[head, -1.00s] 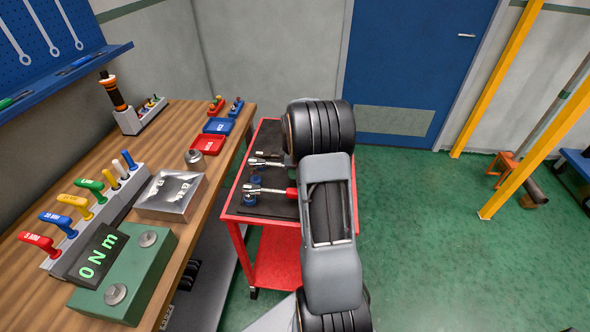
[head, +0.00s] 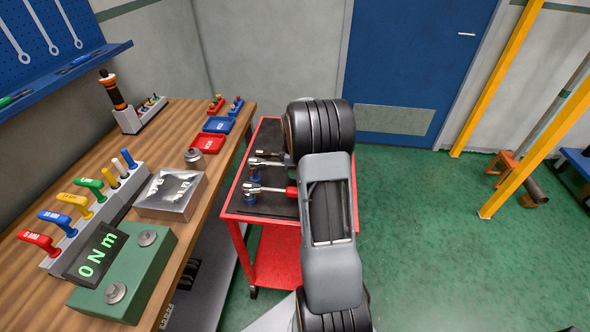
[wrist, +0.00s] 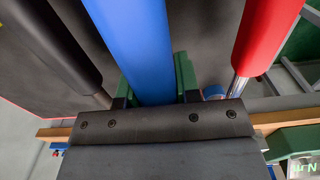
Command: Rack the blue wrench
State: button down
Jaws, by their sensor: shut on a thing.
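The blue wrench shows in the wrist view as a thick blue handle (wrist: 132,45) running up the picture. My gripper (wrist: 157,88) has its green fingers on both sides of that handle and is shut on it. In the head view my gripper and the handle are hidden behind my arm. A silver wrench head (head: 262,162), the middle one on the red cart (head: 232,215), seems to belong to it. The blue pegboard (head: 75,28) with white wrench outlines hangs on the wall at upper left.
A red-handled wrench (wrist: 262,35) lies close on the right in the wrist view, a black handle (wrist: 45,45) on the left. The wooden bench (head: 190,245) holds a green torque tester (head: 125,275), a metal box (head: 172,195) and coloured-handled tools.

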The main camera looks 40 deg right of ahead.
jog(key=shift+f+b, duration=1.2)
jog(key=shift+f, duration=0.6)
dwell(1.5)
jog(key=c, duration=0.8)
grip_release()
jog(key=shift+o, duration=0.2)
notch_tip(320, 180, up, 14)
jog(key=shift+f, duration=0.1)
